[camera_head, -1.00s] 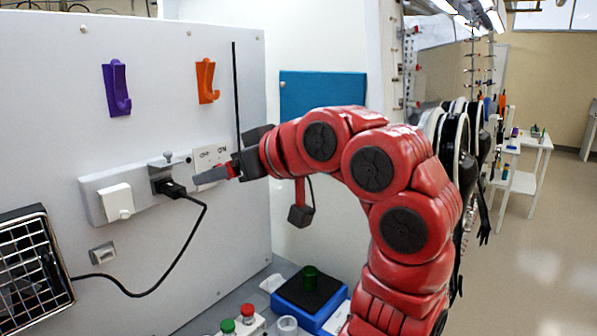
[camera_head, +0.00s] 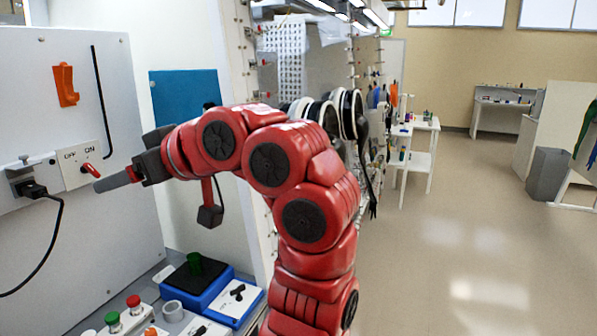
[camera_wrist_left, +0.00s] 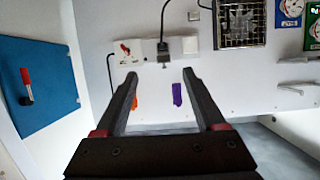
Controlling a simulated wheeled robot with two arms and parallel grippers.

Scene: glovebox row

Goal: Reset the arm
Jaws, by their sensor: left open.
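My left arm is red, and its dark gripper (camera_head: 112,181) is at the left in the head view, in front of the white wall panel. In the left wrist view the two fingers of my left gripper (camera_wrist_left: 160,76) are spread wide, with nothing held between them. In the head view the fingertips appear just below and right of a switch plate (camera_head: 73,157) marked OFF and ON, with a small red lever (camera_head: 91,170). I cannot tell the exact gap to it. My right gripper is in neither view.
A black plug (camera_head: 35,190) with a cable is in the socket left of the switch. An orange hook (camera_head: 66,86) and a blue board (camera_head: 186,96) are above. A blue box (camera_head: 197,302) and red and green buttons stand below. Open floor (camera_head: 450,240) lies right.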

